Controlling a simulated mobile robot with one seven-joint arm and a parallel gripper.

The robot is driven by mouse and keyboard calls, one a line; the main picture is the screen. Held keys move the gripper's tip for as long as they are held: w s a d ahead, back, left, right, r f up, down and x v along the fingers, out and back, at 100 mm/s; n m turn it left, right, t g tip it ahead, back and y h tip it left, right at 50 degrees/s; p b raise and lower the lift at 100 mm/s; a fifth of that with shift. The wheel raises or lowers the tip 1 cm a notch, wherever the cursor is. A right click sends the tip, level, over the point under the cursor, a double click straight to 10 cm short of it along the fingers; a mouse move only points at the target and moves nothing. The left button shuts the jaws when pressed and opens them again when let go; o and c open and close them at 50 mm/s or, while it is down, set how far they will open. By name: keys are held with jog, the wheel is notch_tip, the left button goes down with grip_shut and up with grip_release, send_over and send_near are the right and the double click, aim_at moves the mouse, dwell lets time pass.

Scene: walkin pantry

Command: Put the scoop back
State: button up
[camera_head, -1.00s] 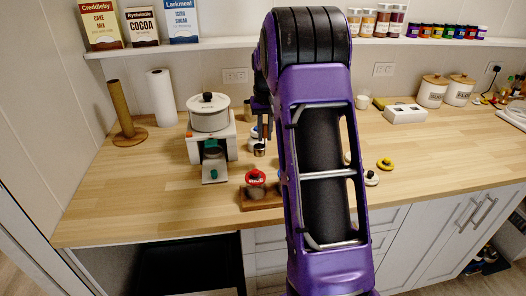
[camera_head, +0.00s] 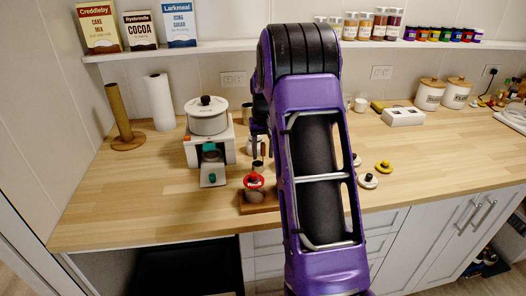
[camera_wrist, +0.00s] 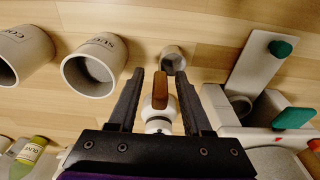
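My gripper (camera_wrist: 161,74) points down over the counter, right of the coffee machine; it also shows in the head view (camera_head: 261,152), partly hidden by my arm. In the wrist view a brown wooden handle (camera_wrist: 160,90), possibly the scoop's, lies between the fingers with visible gaps on both sides. A white rounded body (camera_wrist: 158,122) shows just below it; I cannot tell whether they are joined. A small grey cup (camera_wrist: 173,60) shows just past the fingertips, also in the head view (camera_head: 257,165); whether it belongs to the scoop is unclear.
Two open white canisters, one labelled sugar (camera_wrist: 90,75), stand left in the wrist view. The coffee machine (camera_head: 194,153) is close beside my gripper. A red-topped tool (camera_head: 254,181) stands on a wooden block (camera_head: 262,207) in front. The counter's right side has free room.

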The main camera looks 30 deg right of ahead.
notch_tip(320, 180, up, 12)
jog(key=s, duration=0.1)
jog(key=shift+s+a+r+p, duration=0.15)
jog(key=shift+s+a+p, duration=0.1)
jog(key=shift+p, duration=0.2)
dwell(0.6)
